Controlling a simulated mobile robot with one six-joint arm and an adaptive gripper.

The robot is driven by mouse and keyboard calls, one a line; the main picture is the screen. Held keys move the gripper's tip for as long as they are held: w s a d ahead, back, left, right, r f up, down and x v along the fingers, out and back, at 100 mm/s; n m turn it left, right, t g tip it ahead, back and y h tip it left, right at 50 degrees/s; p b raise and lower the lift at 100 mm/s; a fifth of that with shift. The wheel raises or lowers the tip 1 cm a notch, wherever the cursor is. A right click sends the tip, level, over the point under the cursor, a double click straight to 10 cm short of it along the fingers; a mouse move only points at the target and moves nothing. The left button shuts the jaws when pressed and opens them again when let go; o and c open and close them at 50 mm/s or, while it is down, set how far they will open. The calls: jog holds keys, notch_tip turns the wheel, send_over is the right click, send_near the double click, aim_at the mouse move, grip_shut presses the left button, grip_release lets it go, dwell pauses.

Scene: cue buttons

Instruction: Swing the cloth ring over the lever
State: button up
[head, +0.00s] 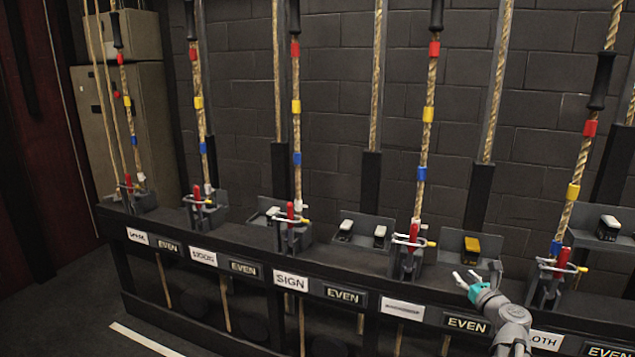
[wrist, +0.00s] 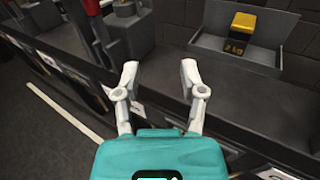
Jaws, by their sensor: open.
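The cloth station is at the right in the head view, by a label (head: 547,340) of which "OTH" shows. Its red lever (head: 564,257) stands nearly upright in front of the rope. A thin pale ring piece with a yellow end (head: 579,268) lies across the lever; I cannot tell whether it encircles it. My gripper (head: 470,278) is open and empty, left of this lever and in front of the rail. In the wrist view its two pale fingers (wrist: 159,70) stand apart with nothing between them. The cloth lever is not identifiable in that view.
A neighbouring red lever (head: 413,233) stands left of my gripper. A tray with a yellow block (head: 472,246) is behind the gripper; the block also shows in the wrist view (wrist: 241,27). Ropes with coloured bands rise along the rail (head: 340,262).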

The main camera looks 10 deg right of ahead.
jog(key=w+a+f+n+g+y, duration=0.25)
jog(key=a+f+n+g, duration=0.2)
jog(key=a+n, duration=0.6)
jog(key=w+a+f+n+g+y, duration=0.1)
jog(key=a+f+n+g+y, duration=0.3)
jog(key=a+n, duration=0.7)
jog(key=s+a+f+n+g+h, duration=0.35)
jog(key=s+a+f+n, duration=0.2)
jog(key=a+n, duration=0.3)
jog(key=s+a+f+n+g+h, duration=0.2)
jog(key=s+a+f+n+g, duration=0.25)
jog(key=s+a+n, duration=0.35)
notch_tip(320, 180, up, 30)
jog(key=w+m+p, duration=0.1)
jog(key=w+p, duration=0.1)
jog(key=p, duration=2.7)
jog(key=shift+w+a+g, duration=0.25)
jog(key=shift+a+g, duration=0.15)
jog(key=shift+g, duration=0.05)
